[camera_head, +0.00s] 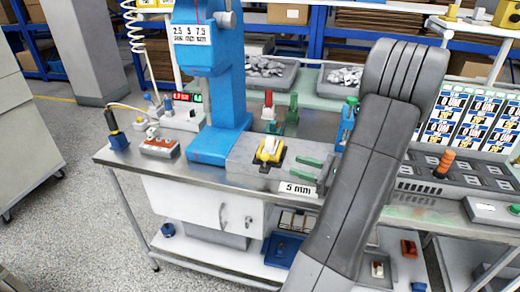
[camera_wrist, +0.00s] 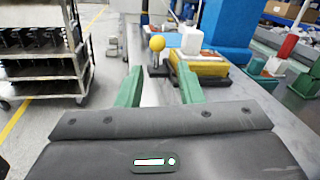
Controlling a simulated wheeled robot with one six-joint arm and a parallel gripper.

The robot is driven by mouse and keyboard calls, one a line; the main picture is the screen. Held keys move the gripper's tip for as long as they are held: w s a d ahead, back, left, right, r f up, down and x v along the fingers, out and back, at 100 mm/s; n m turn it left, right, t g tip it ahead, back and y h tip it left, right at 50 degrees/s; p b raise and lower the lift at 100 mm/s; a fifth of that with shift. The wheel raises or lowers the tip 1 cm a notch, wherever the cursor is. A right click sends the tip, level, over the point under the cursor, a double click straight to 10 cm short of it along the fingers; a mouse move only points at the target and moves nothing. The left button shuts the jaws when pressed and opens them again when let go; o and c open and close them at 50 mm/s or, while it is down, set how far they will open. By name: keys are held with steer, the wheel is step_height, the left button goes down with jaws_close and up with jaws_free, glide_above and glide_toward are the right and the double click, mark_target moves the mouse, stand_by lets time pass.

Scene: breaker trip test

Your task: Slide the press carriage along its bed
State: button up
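The press carriage (camera_head: 269,152) is a yellow block with a white part on top, on the grey bed (camera_head: 240,158) beside the blue press (camera_head: 213,85). In the wrist view the carriage (camera_wrist: 205,69) is ahead and right of centre. A yellow ball knob (camera_wrist: 157,43) on a dark post stands just left of it. My gripper (camera_head: 297,167) has green fingers and is to the right of the carriage in the head view. In the wrist view my gripper (camera_wrist: 160,82) is open and empty, with the knob beyond the gap between the fingertips. My arm hides part of the bench.
A "5 mm" sign (camera_head: 297,188) is on the bench front, near my gripper. A red-and-white device (camera_head: 159,147) sits left of the press. Red and green parts stand behind the carriage. Grey bins (camera_head: 265,75) are at the back.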

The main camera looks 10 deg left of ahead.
steer(key=p+x, duration=0.1)
steer(key=x, duration=1.2)
steer(key=shift+a, duration=0.15)
steer(key=shift+s, duration=0.1)
steer(key=shift+c, duration=0.2)
jaws_close()
